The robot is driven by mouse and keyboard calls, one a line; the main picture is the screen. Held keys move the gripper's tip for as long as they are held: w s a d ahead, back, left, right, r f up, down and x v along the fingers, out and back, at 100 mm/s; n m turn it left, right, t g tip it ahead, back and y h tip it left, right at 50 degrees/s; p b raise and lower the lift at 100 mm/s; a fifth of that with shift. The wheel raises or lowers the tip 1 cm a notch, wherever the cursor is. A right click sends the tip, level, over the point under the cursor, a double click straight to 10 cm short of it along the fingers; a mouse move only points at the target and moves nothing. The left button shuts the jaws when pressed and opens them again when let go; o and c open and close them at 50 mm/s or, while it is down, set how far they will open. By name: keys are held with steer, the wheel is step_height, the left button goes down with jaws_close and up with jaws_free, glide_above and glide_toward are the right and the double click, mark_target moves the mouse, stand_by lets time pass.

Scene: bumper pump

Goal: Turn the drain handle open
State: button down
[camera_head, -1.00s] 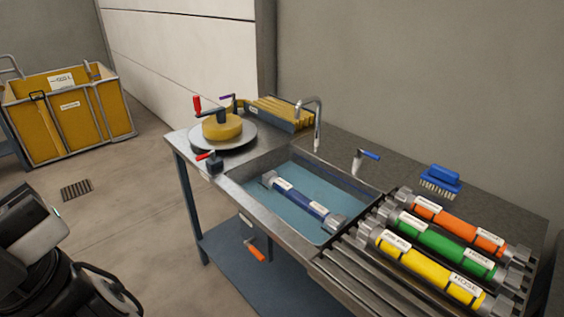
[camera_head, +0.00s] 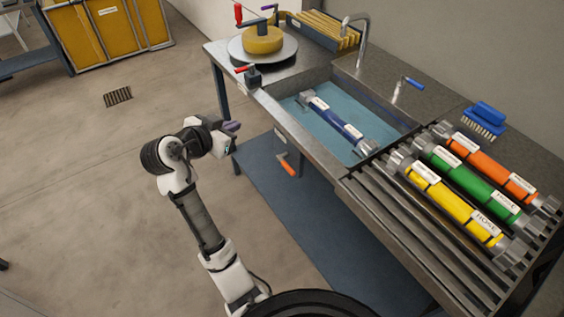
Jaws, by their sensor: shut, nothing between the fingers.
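The drain handle is an orange-gripped lever (camera_head: 287,167) below the front edge of the sink (camera_head: 340,118). It hangs down, slanting to the lower right. A small pale label sits beside its upper end. The sink holds blue water with a blue hose (camera_head: 335,120) lying in it. My gripper (camera_head: 233,138) is at the end of my raised arm, left of the drain handle in the picture and apart from it. It is shut and empty, and its fingers are small and hard to make out.
A red-levered fitting (camera_head: 252,75) and a yellow wheel on a round plate (camera_head: 262,42) stand at the bench's left end. Yellow, green and orange hoses lie on the right rack. A blue lower shelf (camera_head: 265,205) lies under the bench.

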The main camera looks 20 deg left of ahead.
mark_target(282, 163)
steer(key=s+d+f+m+g+h, duration=0.3)
steer(key=d+f+m+g+h, duration=0.1)
steer(key=d+f, duration=0.2)
steer(key=p+x, duration=0.1)
steer(key=x, duration=0.3)
steer(key=f+p+x, duration=0.1)
steer(key=p+x, duration=0.1)
steer(key=x, duration=0.1)
steer(key=s+p+x, duration=0.1)
steer(key=x, duration=0.3)
steer(key=shift+w+f, duration=0.2)
steer(key=shift+f, duration=0.25)
steer(key=shift+w+f+p, duration=0.1)
steer(key=shift+f+p, duration=0.25)
steer(key=shift+f, duration=0.3)
steer(key=shift+f, duration=0.1)
steer(key=shift+d+f+b, duration=0.1)
steer(key=shift+f+b, duration=0.05)
steer(key=shift+b, duration=0.55)
